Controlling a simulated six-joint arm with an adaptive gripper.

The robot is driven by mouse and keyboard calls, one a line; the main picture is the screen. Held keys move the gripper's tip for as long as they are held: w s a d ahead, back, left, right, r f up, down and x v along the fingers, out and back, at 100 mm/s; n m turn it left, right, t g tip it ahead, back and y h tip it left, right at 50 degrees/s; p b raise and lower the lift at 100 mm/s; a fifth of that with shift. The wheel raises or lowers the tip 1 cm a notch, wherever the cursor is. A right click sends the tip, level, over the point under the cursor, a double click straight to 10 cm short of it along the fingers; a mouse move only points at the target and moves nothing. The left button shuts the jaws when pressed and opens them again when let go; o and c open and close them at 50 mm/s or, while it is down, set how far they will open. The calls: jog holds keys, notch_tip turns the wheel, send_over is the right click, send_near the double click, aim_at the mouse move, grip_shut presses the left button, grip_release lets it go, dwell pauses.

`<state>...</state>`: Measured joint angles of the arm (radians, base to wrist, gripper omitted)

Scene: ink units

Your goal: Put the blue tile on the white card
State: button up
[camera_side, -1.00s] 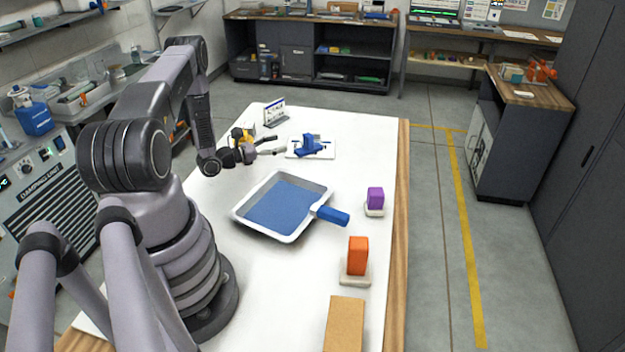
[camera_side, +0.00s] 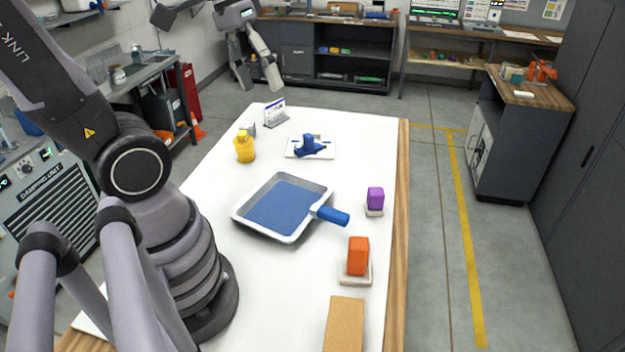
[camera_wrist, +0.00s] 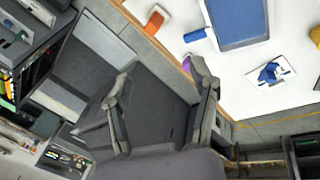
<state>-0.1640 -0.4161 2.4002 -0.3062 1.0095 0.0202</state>
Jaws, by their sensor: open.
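A blue piece (camera_side: 308,143), which I take for the blue tile, stands on the white card (camera_side: 328,153) at the far part of the table. Around its foot the card shows more blue, and I cannot tell if that is print or part of the piece. In the wrist view the blue piece (camera_wrist: 267,73) lies within the white card (camera_wrist: 283,62). My gripper (camera_side: 257,82) is raised high beyond the table's far edge, well apart from the card. In the wrist view my gripper (camera_wrist: 160,74) is open with nothing between its fingers.
A white tray (camera_side: 238,213) with a blue floor and blue handle (camera_side: 331,215) sits mid-table. A purple block (camera_side: 375,197) and an orange block (camera_side: 358,255) stand on pale bases at right. A yellow cup (camera_side: 244,149), a small sign (camera_side: 275,113) and a tan block (camera_side: 344,325) also stand there.

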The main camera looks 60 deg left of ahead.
jog(key=s+m+t+y, duration=0.1)
jog(key=s+a+r+m+t, duration=0.1)
jog(key=s+a+r+m+t+y, duration=0.1)
jog(key=shift+s+r+y, duration=0.1)
jog(key=shift+s+y, duration=0.2)
jog(key=shift+s, duration=0.1)
